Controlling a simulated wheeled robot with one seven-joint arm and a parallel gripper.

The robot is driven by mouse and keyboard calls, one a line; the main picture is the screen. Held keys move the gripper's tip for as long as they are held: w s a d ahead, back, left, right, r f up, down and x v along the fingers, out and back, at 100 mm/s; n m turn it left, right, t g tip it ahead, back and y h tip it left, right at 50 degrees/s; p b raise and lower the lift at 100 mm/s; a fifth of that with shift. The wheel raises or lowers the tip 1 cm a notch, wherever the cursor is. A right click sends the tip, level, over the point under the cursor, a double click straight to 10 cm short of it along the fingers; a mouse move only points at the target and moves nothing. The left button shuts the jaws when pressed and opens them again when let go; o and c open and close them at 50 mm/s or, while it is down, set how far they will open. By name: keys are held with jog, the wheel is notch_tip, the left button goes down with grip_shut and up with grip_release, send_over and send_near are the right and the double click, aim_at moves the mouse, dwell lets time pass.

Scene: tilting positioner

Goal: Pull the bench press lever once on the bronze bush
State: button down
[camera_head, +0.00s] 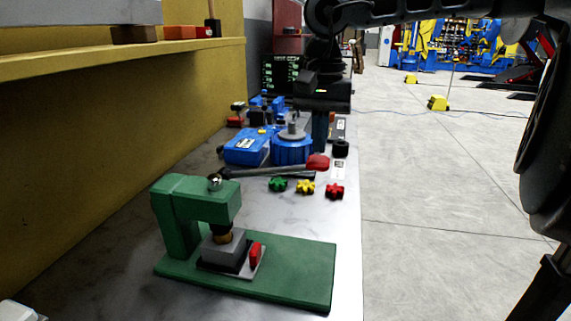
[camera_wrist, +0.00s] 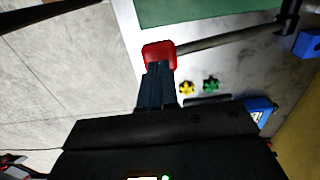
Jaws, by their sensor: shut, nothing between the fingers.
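The green bench press (camera_head: 195,196) stands at the front of the bench. Its dark lever (camera_head: 268,173) runs out to the right and ends in a red knob (camera_head: 318,162). The bronze bush (camera_head: 223,235) sits under the ram on a grey block (camera_head: 225,250). My gripper (camera_head: 320,149) points down at the red knob, shut and empty. In the wrist view the red knob (camera_wrist: 158,54) lies right at the fingertips (camera_wrist: 159,70); I cannot tell whether they touch. The lever rod (camera_wrist: 225,39) also shows there.
Green (camera_head: 278,184), yellow (camera_head: 305,187) and red (camera_head: 334,191) star knobs lie on the bench near the lever. A blue positioner (camera_head: 250,148) stands behind. A yellow wall and shelf (camera_head: 120,62) bound the left; open floor lies right.

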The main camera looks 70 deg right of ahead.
notch_tip(320, 180, down, 9)
jog(key=b, duration=0.8)
jog(key=shift+b, duration=0.3)
dwell(0.3)
jog(key=shift+w+r, duration=0.1)
notch_tip(320, 180, up, 14)
jog(key=p, duration=0.9)
jog(key=shift+r, duration=0.2)
dwell(1.0)
